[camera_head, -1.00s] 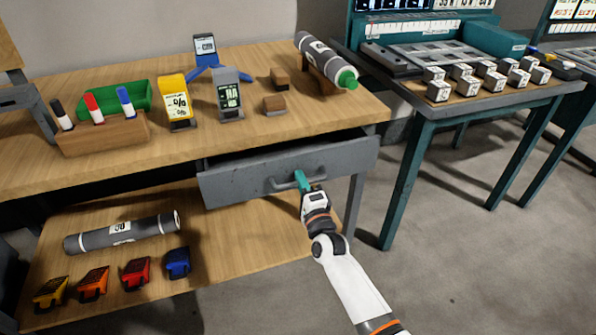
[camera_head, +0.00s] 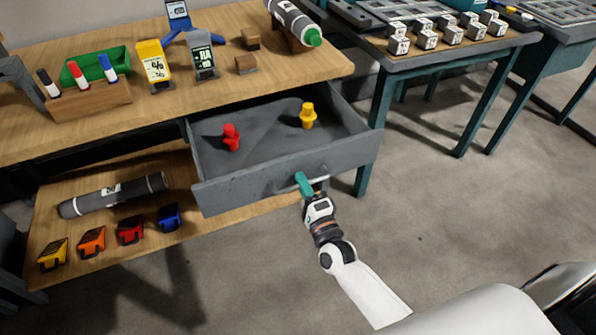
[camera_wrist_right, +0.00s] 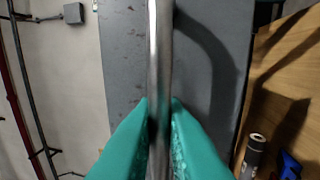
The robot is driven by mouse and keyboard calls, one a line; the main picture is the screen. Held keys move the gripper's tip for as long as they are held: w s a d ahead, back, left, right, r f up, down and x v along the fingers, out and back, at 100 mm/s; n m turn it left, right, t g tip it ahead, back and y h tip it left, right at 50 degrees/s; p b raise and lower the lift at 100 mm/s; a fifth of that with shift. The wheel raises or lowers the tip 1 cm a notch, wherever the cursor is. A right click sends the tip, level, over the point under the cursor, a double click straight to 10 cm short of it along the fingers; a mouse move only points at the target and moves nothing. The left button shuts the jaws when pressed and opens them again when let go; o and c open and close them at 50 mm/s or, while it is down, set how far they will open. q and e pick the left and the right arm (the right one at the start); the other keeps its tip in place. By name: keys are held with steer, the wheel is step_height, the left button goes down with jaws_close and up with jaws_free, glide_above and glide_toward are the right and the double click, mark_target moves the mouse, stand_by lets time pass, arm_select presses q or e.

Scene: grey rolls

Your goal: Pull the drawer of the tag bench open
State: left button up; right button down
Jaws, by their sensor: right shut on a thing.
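The grey drawer (camera_head: 240,187) of the wooden tag bench (camera_head: 300,76) stands well out from under the bench top. A red piece (camera_head: 231,138) and a yellow piece (camera_head: 308,116) stand inside it. My right gripper (camera_head: 304,184) is at the drawer front, its teal fingers shut on the metal bar handle (camera_head: 322,179). In the right wrist view the handle (camera_wrist_right: 160,60) runs between the two fingertips (camera_wrist_right: 160,115), with the grey drawer front (camera_wrist_right: 125,60) behind it. My left gripper is not in view.
On the bench top are a green bin (camera_head: 103,68), a wooden marker holder (camera_head: 90,98), tag stands and a grey roll (camera_head: 292,20). The lower shelf holds another roll (camera_head: 113,194) and several coloured tags. A teal-legged table (camera_head: 440,65) stands at right. Floor before the drawer is clear.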

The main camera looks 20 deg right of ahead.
steer(key=shift+s, duration=0.25)
steer(key=c, duration=1.8)
jaws_free()
steer(key=shift+c, duration=0.2)
steer(key=s+f, duration=0.2)
steer(key=s, duration=0.9)
steer(key=shift+s+d+f, duration=0.15)
steer(key=shift+s+d, duration=0.1)
steer(key=shift+s, duration=0.15)
